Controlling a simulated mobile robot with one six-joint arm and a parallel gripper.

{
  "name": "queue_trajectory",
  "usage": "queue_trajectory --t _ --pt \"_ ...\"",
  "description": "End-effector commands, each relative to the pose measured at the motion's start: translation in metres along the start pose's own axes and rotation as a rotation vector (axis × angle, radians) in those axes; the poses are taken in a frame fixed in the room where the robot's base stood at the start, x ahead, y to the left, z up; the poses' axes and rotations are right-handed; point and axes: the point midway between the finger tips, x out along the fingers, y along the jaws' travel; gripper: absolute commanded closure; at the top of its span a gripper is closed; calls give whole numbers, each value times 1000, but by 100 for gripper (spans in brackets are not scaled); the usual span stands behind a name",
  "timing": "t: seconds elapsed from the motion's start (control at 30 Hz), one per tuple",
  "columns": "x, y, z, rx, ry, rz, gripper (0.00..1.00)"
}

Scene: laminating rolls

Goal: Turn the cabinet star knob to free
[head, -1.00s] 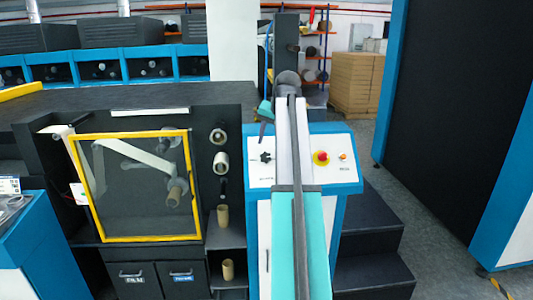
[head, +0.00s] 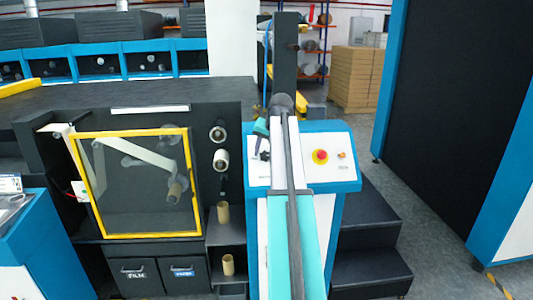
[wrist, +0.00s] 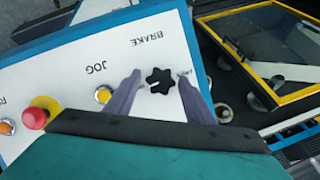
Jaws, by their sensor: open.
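The black star knob (wrist: 160,80) sits on the white sloped panel of the blue cabinet, below the word BRAKE in the wrist view, where the lettering appears upside down. In the head view the knob (head: 264,155) is a small dark shape at the panel's left, partly covered by my gripper (head: 261,133). In the wrist view my gripper (wrist: 158,92) is open, with one finger on each side of the knob. I cannot tell how far the fingertips are above the panel.
A red emergency button (head: 320,156) and an orange JOG button (wrist: 103,95) are on the same panel. A yellow-framed window (head: 135,185) stands left of the cabinet. Dark steps (head: 370,225) are at its right.

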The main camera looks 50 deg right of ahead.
Motion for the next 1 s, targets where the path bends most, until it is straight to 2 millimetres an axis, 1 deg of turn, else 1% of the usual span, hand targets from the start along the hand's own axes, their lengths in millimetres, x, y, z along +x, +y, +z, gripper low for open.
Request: queue_trajectory --t 0.17,0.27,0.4,0.43,0.47,0.77,1.0 --pt "0 0 0 0 0 0 51" --pt "0 -1 0 -1 0 0 67" --pt "0 -1 0 -1 0 0 90" --pt "0 -1 0 -1 0 0 93" --pt "1 0 -4 -2 -1 0 93" --pt "0 -2 0 -29 1 10 93" --pt "1 -3 0 -126 1 44 93"
